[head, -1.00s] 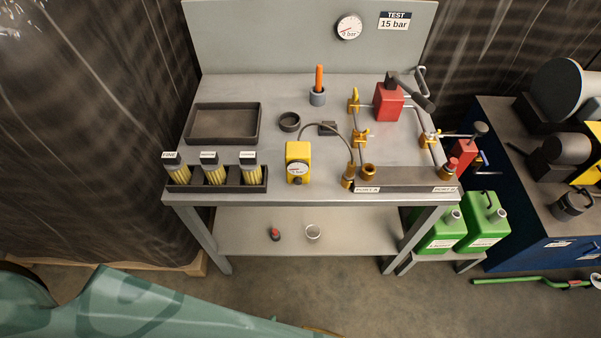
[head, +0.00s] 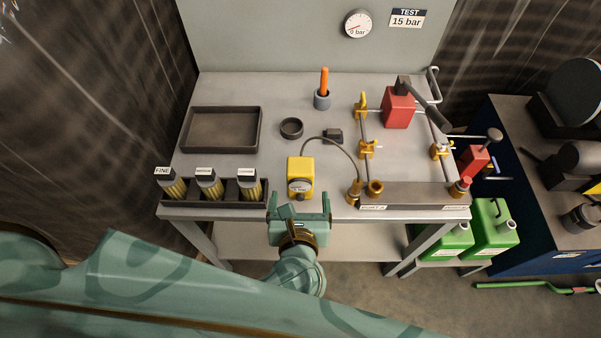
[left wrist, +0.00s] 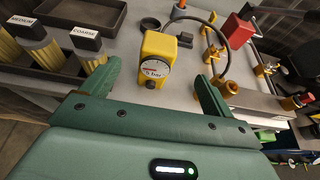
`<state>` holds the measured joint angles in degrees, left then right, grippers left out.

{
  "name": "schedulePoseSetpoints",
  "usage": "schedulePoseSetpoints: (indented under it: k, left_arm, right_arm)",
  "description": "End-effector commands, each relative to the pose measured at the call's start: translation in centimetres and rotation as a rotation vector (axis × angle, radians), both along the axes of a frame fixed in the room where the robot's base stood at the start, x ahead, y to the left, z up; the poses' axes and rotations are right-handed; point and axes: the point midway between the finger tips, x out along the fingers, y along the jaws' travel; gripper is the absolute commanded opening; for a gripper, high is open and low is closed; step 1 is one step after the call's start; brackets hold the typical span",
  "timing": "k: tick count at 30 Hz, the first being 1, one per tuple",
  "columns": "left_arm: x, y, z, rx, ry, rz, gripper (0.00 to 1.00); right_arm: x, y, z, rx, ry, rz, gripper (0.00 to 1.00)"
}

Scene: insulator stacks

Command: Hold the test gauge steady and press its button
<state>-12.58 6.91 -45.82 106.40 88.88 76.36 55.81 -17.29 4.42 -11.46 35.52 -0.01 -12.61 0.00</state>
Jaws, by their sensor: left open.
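The yellow test gauge (head: 300,178) stands upright near the front edge of the bench, with a round dial on its front and a hose from it to a brass fitting. In the left wrist view the gauge (left wrist: 157,52) stands ahead, between the lines of my two fingers, and its dial reads about 0 bar. A small dark knob shows beside the dial, but I cannot tell whether it is the button. My left gripper (head: 299,203) is open and empty, just in front of the gauge; its fingers (left wrist: 155,88) show wide apart. My right gripper is not in view.
A rack (head: 212,193) of labelled filter brushes stands left of the gauge. An empty dark tray (head: 222,145) lies behind it. A metal port block (head: 415,196) with brass fittings is to the right. A red pump (head: 397,108) stands behind.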

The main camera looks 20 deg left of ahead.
Motion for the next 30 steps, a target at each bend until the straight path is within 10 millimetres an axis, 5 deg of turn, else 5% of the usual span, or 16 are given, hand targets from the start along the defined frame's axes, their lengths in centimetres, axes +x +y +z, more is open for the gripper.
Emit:
schedulePoseSetpoints:
  k: [15, 30]
  left_arm:
    - [10.2, 3.0, -4.7, 0.008, -0.002, -0.002, 0.87]
    - [12.0, 3.5, -5.1, 0.007, -0.001, -0.001, 0.87]
  right_arm:
    - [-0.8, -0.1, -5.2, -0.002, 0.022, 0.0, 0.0]
    - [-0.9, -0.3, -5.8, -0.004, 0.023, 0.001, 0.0]
